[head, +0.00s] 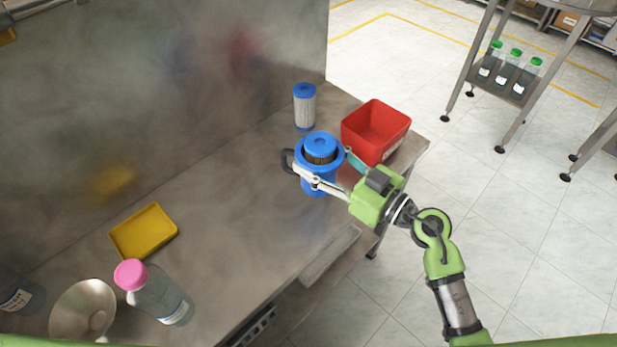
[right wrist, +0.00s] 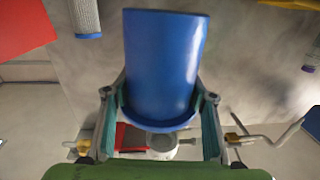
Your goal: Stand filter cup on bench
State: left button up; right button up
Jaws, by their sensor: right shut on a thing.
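The filter cup (head: 318,185) is a blue cylinder with a wide blue rim and a dark handle at its left. A blue-capped, dark-ribbed piece (head: 320,146) sits in its mouth. My right gripper (head: 322,168) is shut on the cup, one finger on each side just below the rim. In the right wrist view the blue cup (right wrist: 165,60) fills the space between the fingers of the right gripper (right wrist: 160,108). The cup looks roughly upright over the bench (head: 250,200); whether its base touches the bench is hidden. My left gripper is not in view.
A white filter cartridge with blue caps (head: 305,110) stands behind the cup. A red bin (head: 362,150) is close at its right, near the bench edge. A yellow tray (head: 120,240), pink-capped bottle (head: 155,290) and metal bowl (head: 80,310) are at lower left. The bench middle is clear.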

jog(key=shift+a+f, duration=0.55)
jog(key=shift+f, duration=0.15)
jog(key=f+b, duration=0.1)
jog(key=a+f+b, duration=0.1)
jog(key=f, duration=0.1)
jog(key=shift+s+f, duration=0.15)
jog(key=shift+f, duration=0.05)
jog(key=shift+c, duration=0.2)
jog(key=shift+f, duration=0.3)
jog(key=shift+f, duration=0.15)
jog(key=o, duration=1.2)
